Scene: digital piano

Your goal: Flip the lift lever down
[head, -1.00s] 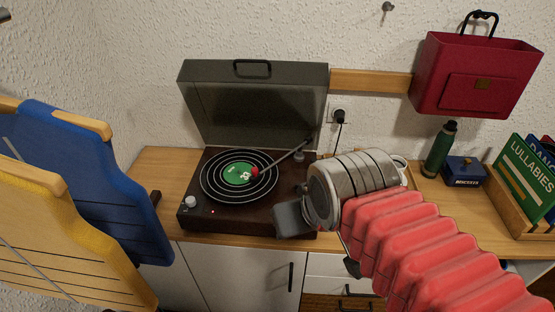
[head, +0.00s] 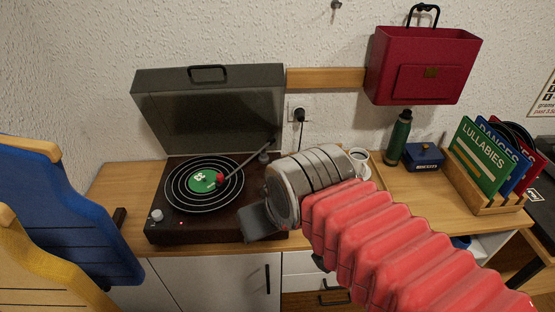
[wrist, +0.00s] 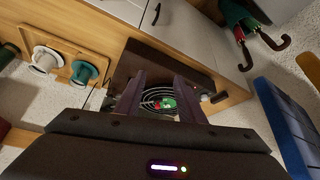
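The record player (head: 170,226) stands on the wooden counter with its grey lid (head: 215,105) raised. A black record with a green label (head: 203,182) lies on it. The tonearm (head: 240,166) reaches from the back right over the record, with a red end near the label. I cannot make out the lift lever; my arm hides the player's right front part in the head view. My gripper (head: 262,222) is by that right front part. In the wrist view my gripper (wrist: 159,97) has its two fingers apart, with the record (wrist: 160,98) visible between them and nothing held.
A white cup (head: 359,156), a green bottle (head: 399,140) and a small blue box (head: 423,157) stand right of the player. A record rack (head: 487,204) is further right. A red bag (head: 424,66) hangs on the wall. Blue (head: 60,215) and yellow chair-like shapes are at left.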

